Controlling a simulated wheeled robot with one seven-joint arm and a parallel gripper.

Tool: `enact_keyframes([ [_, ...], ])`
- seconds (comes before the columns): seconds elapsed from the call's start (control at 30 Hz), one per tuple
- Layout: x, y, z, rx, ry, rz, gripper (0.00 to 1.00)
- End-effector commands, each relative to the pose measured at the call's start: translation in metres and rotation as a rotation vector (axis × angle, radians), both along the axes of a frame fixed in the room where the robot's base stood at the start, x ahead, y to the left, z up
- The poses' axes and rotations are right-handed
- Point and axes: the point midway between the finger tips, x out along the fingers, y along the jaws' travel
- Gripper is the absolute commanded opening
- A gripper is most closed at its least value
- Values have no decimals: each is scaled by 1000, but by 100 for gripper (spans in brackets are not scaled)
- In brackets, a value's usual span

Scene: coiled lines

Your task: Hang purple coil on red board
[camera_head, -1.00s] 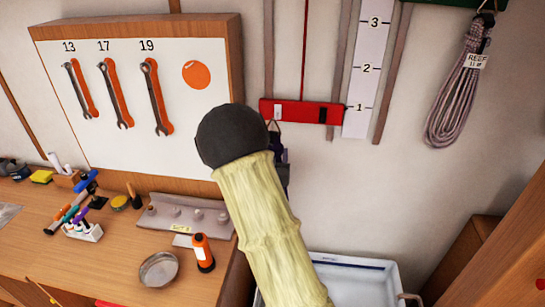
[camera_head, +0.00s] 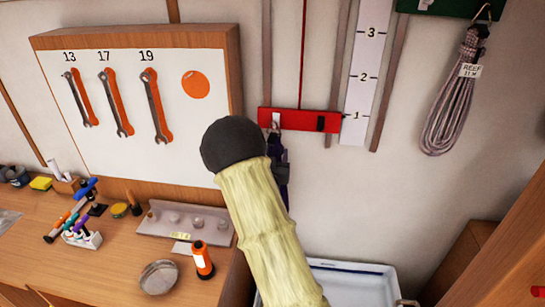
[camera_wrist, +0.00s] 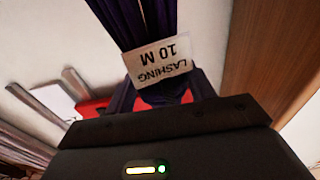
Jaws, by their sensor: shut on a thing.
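The purple coil (camera_head: 281,180) hangs just below the left part of the red board (camera_head: 300,120) in the head view, partly behind my arm. A small loop at its top reaches the board's lower edge; I cannot tell whether it is on a hook. In the wrist view the dark purple coil (camera_wrist: 118,22) carries a white tag reading "LASHING 10 M" (camera_wrist: 160,62). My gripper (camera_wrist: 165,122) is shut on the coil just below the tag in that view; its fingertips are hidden. Red of the board (camera_wrist: 90,108) shows behind.
A pale rope coil (camera_head: 452,100) tagged "REEF" hangs from a green board (camera_head: 440,7) at the upper right. A numbered white strip (camera_head: 365,75) stands beside the red board. A white basin (camera_head: 355,282) lies below. A wrench panel (camera_head: 140,100) and cluttered bench are left.

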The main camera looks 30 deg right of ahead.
Motion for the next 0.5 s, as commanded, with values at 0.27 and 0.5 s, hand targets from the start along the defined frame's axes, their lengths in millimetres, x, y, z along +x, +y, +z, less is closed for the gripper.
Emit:
enact_keyframes([
  [0.27,8,-4,-8,-1,-5,1,0],
  [0.5,10,-5,-10,-1,-4,2,0],
])
